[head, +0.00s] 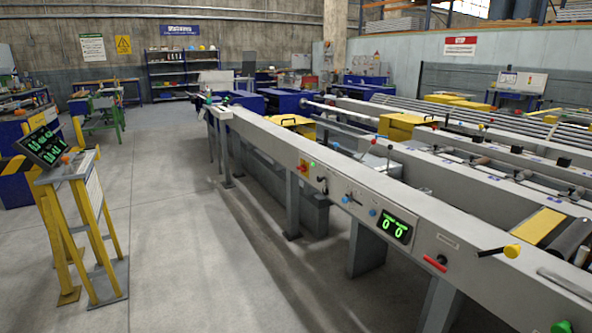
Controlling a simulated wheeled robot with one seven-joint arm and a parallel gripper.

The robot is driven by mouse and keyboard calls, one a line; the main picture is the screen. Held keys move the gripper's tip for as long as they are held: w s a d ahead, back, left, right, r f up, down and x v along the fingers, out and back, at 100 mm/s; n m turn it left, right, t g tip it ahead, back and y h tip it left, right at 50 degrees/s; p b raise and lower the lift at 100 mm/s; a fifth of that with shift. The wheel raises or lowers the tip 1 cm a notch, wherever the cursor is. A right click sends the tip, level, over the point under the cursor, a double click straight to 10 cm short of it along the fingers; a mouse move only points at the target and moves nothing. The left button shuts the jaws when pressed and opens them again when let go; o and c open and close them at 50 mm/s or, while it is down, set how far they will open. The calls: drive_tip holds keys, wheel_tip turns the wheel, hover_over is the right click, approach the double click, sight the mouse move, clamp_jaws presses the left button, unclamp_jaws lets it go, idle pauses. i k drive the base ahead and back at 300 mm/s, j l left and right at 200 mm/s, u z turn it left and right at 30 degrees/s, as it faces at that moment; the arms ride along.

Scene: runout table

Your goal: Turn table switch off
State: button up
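The runout table (270,133) is a long grey steel machine running from the lower right to the back centre. Its front side carries several controls. A small yellow plate with a red button (303,169) sits midway along, with a green button (313,164) and a dark knob or lever (322,185) just right of it. Blue knobs (372,212) and a display with green digits (393,227) follow further right. Which control is the table switch, and its position, I cannot tell. My gripper is not in view.
A yellow stand (76,192) with a tilted green-lit display (41,147) stands at left. The concrete floor (180,240) between stand and table is clear.

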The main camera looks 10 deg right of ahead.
sight(302, 168)
drive_tip(key=i+j+u, duration=0.15)
drive_tip(key=i, duration=0.8)
drive_tip(key=i+u, duration=0.15)
drive_tip(key=i, duration=0.8)
drive_tip(key=i+u, duration=0.15)
drive_tip(key=i, duration=0.85)
drive_tip(key=i+l+u, duration=0.1)
drive_tip(key=i, duration=0.85)
